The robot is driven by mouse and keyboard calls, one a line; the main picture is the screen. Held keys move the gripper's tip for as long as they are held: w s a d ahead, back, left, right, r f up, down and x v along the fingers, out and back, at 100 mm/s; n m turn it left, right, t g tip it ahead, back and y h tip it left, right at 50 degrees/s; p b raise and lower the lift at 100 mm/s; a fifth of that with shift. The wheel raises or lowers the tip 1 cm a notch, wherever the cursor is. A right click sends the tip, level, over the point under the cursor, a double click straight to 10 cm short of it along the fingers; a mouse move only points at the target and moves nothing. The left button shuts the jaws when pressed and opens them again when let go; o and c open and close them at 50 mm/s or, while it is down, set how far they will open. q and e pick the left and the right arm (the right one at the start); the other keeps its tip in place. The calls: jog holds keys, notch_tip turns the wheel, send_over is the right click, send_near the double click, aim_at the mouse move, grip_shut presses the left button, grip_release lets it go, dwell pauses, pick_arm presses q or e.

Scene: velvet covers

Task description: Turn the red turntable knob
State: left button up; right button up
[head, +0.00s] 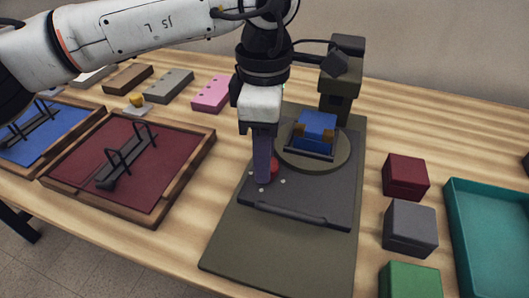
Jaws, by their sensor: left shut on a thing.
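The red turntable knob (273,168) sits at the left part of a dark panel (310,198) with white marks around it. My left gripper (263,182) points down over the knob and is shut on it. Its fingers hide most of the knob, so its angle cannot be read. The round turntable (338,158) is just behind and to the right, carrying a blue block (317,126) in a small holder. My right gripper is not in view.
Red (405,176), grey (410,227) and green (409,281) boxes stand right of the dark base, beside a teal tray (490,235). A dark post (342,75) rises behind the turntable. Framed velvet panels, maroon (80,160) and blue (45,140), lie left.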

pick_arm(q)
jog(key=o, duration=1)
jog(key=shift+o, duration=0.2)
notch_tip(320, 180, up, 10)
jog(key=p, duration=0.1)
jog(key=shift+r, duration=0.2)
